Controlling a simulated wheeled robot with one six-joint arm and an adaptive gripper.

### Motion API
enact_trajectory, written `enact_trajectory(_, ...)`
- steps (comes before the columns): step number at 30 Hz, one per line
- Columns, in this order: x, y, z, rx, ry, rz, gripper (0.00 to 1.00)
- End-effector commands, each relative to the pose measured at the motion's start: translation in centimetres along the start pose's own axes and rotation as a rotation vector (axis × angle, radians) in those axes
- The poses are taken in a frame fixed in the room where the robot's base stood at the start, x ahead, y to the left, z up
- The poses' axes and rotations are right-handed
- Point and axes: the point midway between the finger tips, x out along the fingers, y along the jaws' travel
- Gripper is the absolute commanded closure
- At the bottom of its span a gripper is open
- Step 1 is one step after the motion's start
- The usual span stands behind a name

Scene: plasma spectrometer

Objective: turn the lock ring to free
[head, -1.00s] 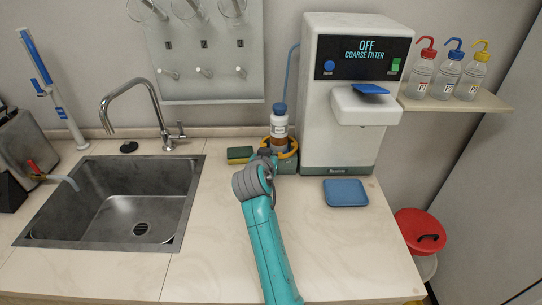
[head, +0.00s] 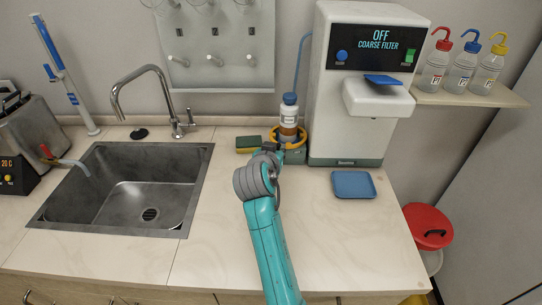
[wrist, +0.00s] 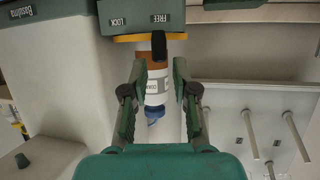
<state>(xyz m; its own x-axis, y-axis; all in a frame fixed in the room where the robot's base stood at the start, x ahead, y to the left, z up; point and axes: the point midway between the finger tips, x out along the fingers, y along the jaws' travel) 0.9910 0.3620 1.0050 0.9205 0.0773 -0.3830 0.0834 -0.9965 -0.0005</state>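The yellow lock ring (head: 303,136) encircles the foot of a brown bottle (head: 288,119) with a blue cap, on a green base beside the white machine. The wrist view is upside down: the ring (wrist: 128,38) shows near the top, with a black tab (wrist: 159,46) in line with the FREE label (wrist: 161,18). The LOCK label (wrist: 117,21) is to its left. My gripper (wrist: 159,67) is open, its fingers apart on both sides of the bottle and tab in the picture. I cannot tell whether either finger touches. In the head view my gripper (head: 268,148) is partly hidden by my wrist.
The white spectrometer (head: 325,95) stands right of the bottle, its display reading "OFF COARSE FILTER". A sponge (head: 249,144) lies just left of the base. A blue tray (head: 353,185) lies in front of the machine; a sink (head: 120,185) is at left. The counter between is clear.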

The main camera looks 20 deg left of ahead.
Motion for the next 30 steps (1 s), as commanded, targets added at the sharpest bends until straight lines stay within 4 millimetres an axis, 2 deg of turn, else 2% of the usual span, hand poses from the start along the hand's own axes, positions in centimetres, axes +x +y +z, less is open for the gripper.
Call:
enact_trajectory(1, -1.1, 0.0, 0.0, 0.0, 0.002, -0.002, 0.72)
enact_trajectory(6, -4.3, -0.1, 0.0, 0.0, 0.002, -0.002, 0.72)
enact_trajectory(12, -6.6, -0.1, 0.0, 0.0, 0.001, -0.001, 0.72)
enact_trajectory(18, -7.2, 0.0, 0.0, -0.001, 0.0, 0.0, 0.72)
enact_trajectory(30, -7.2, 0.0, 0.0, -0.001, 0.0, 0.0, 0.72)
